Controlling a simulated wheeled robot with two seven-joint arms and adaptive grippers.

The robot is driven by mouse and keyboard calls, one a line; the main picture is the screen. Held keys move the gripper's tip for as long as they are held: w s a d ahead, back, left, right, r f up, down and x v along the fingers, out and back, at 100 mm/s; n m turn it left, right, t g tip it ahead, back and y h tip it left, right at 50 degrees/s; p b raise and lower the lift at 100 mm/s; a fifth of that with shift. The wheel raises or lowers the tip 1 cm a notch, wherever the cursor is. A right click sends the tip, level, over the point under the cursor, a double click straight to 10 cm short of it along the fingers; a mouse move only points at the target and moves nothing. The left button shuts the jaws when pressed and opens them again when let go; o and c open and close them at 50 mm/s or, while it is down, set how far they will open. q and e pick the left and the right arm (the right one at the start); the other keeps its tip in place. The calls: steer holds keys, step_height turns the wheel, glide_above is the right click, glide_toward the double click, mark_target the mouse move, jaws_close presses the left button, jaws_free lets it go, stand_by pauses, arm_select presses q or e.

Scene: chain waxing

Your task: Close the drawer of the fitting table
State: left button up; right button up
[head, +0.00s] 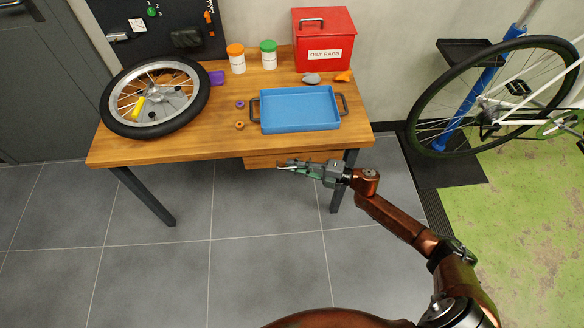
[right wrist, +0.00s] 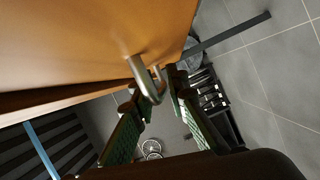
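The wooden fitting table (head: 190,146) stands against the wall. Its drawer (head: 262,161) shows as a wooden strip below the front edge of the tabletop; how far it stands out I cannot tell. In the right wrist view a bent metal handle (right wrist: 147,80) sticks out from a wooden face (right wrist: 80,45). My right gripper (head: 284,165) is at the drawer front, reaching in from the right. In the right wrist view its green-padded fingers (right wrist: 156,86) are apart, with the handle between or just beyond their tips; contact is unclear. My left gripper is not in view.
On the tabletop are a wheel (head: 117,123), a blue tray (head: 300,122), a red rag box (head: 323,60) and two jars (head: 236,65) (head: 269,60). A table leg (head: 343,190) stands near my right gripper. A bicycle (head: 480,100) is at right. The floor in front is clear.

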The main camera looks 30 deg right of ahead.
steer(key=shift+o, duration=1)
steer(key=shift+s, duration=0.15)
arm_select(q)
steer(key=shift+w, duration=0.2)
arm_select(e)
steer(key=v, duration=1.1)
steer(key=shift+s+d, duration=0.2)
steer(key=shift+d, duration=0.15)
